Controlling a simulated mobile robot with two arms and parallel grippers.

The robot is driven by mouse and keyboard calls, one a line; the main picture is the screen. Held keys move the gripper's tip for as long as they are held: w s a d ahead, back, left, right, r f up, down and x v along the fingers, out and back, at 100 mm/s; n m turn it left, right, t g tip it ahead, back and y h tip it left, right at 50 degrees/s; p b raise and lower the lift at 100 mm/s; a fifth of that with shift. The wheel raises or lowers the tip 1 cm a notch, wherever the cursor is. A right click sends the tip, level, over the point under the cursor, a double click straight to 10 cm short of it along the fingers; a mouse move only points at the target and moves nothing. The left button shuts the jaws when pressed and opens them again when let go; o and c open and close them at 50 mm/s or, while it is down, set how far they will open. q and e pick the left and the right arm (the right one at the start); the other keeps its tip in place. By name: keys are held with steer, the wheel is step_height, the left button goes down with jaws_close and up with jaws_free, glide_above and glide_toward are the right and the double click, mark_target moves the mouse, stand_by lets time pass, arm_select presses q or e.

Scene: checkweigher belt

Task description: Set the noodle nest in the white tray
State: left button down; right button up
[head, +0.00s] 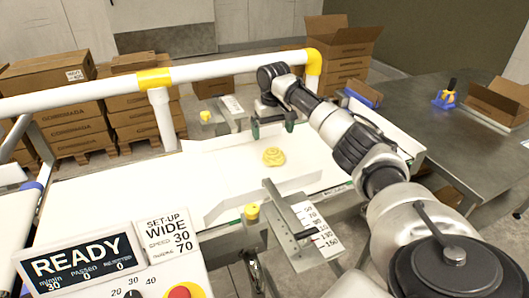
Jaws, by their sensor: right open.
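The noodle nest (274,157) is a small pale-yellow coil lying on the white belt (130,195), near the middle of the head view. My right gripper (272,125) is open and empty, its two dark green fingertips apart. It shows just above the nest in the picture, seemingly beyond it and not touching it. My right arm reaches in from the right. I cannot make out a white tray apart from the white belt and its rails. My left gripper is not in view.
A white guide rail (238,202) and a scale plate (305,228) stand at the belt's near side. A white and yellow pipe rail (215,69) crosses behind. The control panel (85,262) is at the lower left. A steel table (420,120) stands right.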

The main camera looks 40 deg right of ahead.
mark_target(274, 151)
steer(key=f, duration=0.4)
steer(key=shift+s+d+f, duration=0.1)
steer(key=shift+s+f, duration=0.2)
steer(key=shift+f, duration=0.05)
steer(key=shift+w+f, duration=0.1)
steer(key=shift+f, duration=0.55)
step_height(274, 151, down, 4)
steer(key=shift+d+f+p, duration=0.15)
steer(key=shift+f+p, duration=0.1)
steer(key=shift+p, duration=0.05)
steer(key=shift+r, duration=0.1)
steer(key=c, duration=1)
